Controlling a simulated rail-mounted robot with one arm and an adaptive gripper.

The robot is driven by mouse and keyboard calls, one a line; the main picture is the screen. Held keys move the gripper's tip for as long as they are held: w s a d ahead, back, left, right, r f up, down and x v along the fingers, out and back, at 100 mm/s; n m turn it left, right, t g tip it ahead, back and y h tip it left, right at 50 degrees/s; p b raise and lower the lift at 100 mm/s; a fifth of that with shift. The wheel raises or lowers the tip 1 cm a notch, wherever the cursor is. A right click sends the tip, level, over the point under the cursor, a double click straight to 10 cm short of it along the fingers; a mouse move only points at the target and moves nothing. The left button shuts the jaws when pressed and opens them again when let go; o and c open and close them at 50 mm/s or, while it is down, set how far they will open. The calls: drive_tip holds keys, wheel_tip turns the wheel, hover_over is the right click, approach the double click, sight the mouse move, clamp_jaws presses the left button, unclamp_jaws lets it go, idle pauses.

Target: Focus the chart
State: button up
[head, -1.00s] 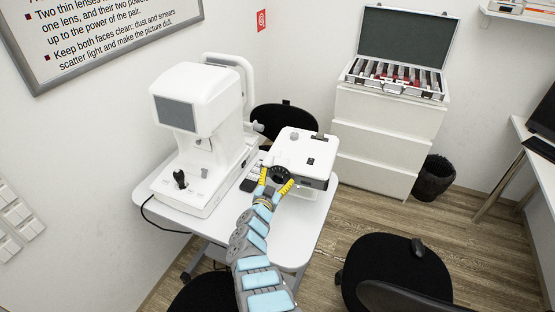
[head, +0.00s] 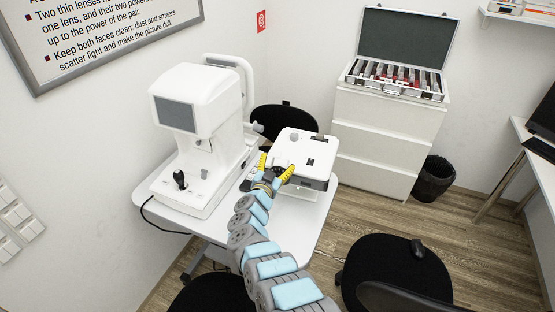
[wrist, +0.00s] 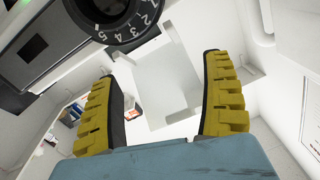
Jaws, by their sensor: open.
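The white chart projector (head: 308,148) stands on the white table, right of the larger eye instrument. In the wrist view its dark front panel (wrist: 35,55) fills the upper left. A black dial with white numbers (wrist: 124,30) shows at the top of the wrist view, partly cut off by the frame edge. My gripper (head: 277,163) is at the projector's near side, and its yellow fingers hide the dial in the head view. In the wrist view my gripper (wrist: 160,72) is open and empty. The dial lies up and left of the gap, not between the fingers.
The white eye instrument (head: 200,120) with a joystick stands close on the left. A black chair (head: 395,275) is at the lower right. White drawers (head: 385,135) carry an open lens case (head: 398,85). The table (head: 300,235) is bare at its near right.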

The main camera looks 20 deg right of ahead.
drive_tip(key=shift+r, duration=0.95)
drive_tip(key=shift+r, duration=0.15)
